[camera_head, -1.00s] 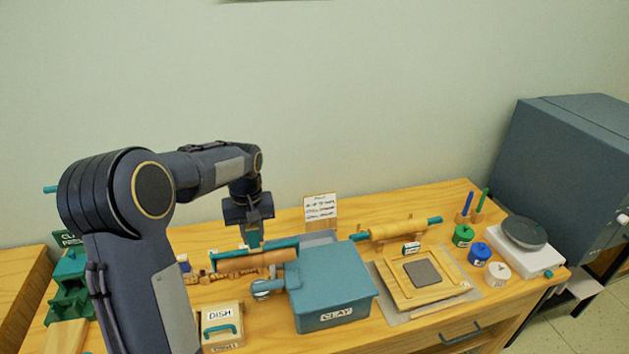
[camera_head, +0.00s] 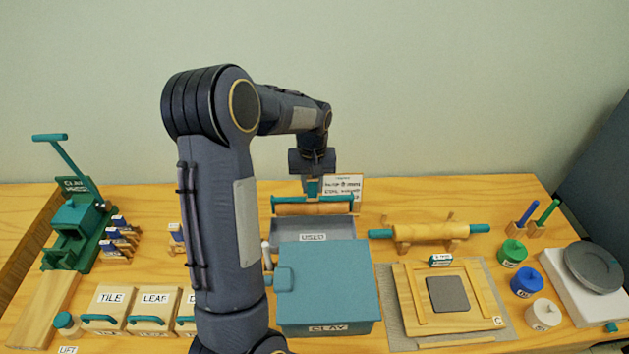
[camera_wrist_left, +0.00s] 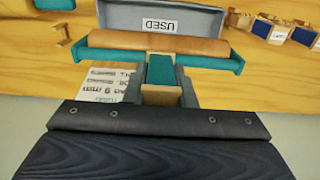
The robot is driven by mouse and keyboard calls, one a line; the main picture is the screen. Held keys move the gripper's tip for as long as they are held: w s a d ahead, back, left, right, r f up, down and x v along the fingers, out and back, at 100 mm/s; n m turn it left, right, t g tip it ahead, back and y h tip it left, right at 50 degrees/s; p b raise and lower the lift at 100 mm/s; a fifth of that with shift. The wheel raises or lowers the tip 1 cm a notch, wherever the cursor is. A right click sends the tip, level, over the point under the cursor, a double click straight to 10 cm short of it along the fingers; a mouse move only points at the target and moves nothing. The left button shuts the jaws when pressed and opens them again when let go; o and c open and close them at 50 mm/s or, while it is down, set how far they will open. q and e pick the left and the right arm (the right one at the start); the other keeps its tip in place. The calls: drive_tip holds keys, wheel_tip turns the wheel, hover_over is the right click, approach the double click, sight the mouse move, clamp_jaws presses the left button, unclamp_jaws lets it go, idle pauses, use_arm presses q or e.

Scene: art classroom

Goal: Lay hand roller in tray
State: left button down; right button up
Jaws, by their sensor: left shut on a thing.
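The hand roller (camera_head: 292,208) has an orange-brown barrel in a teal frame. My left gripper (camera_head: 312,190) is shut on it and holds it over the back part of the grey tray (camera_head: 277,238). In the left wrist view the roller (camera_wrist_left: 150,42) lies across the picture, with the teal grip block between the fingers (camera_wrist_left: 161,75). The tray, labelled USED (camera_wrist_left: 115,16), shows just beyond it. I cannot tell whether the roller touches the tray. My right gripper is not in view.
A teal CLAY box (camera_head: 325,280) stands right in front of the tray. A sign (camera_head: 345,187) stands behind it. A wooden rolling pin (camera_head: 425,232) rests on a stand to the right. Lidded boxes (camera_head: 155,302) and a clay press (camera_head: 75,215) are at the left.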

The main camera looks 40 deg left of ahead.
sight(313, 212)
use_arm(q)
wheel_tip(313, 212, down, 3)
drive_tip(key=shift+w+r+b, duration=0.1)
drive_tip(key=shift+b, duration=0.8)
wheel_tip(313, 212, down, 9)
drive_tip(key=b, duration=0.6)
drive_tip(key=shift+r, duration=0.2)
drive_tip(key=c, duration=0.7)
unclamp_jaws()
wheel_tip(313, 212, up, 10)
drive_tip(key=p, duration=0.7)
drive_tip(key=shift+r, duration=0.1)
